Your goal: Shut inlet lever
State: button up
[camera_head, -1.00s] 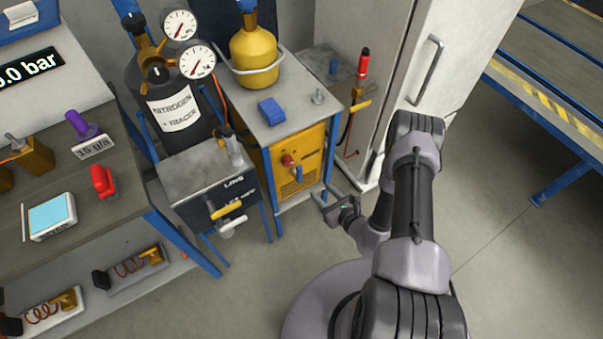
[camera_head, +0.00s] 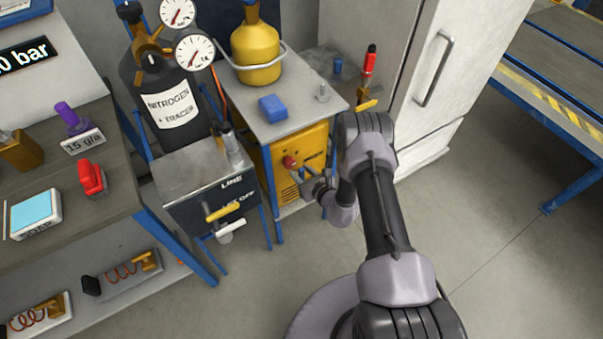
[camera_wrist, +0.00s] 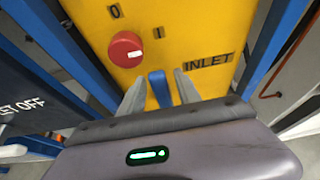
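The inlet lever is a short blue handle (camera_wrist: 159,88) on the front of the yellow machine (camera_wrist: 165,20), beside the printed word INLET (camera_wrist: 208,61). In the wrist view it stands between my gripper's two fingers (camera_wrist: 160,86), with a gap on each side. My gripper is open, and I cannot tell how far the fingers reach past the lever. In the head view my gripper (camera_head: 308,182) is at the machine's yellow front (camera_head: 316,140) and partly covers the lever. The lever's base is partly hidden.
A red round knob (camera_wrist: 125,49) marked 0 and I sits left of the lever. Blue frame legs (camera_wrist: 70,50) flank the machine. A white cabinet (camera_head: 415,110) stands to the right.

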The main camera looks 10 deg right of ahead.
grip_shut()
dwell(1.2)
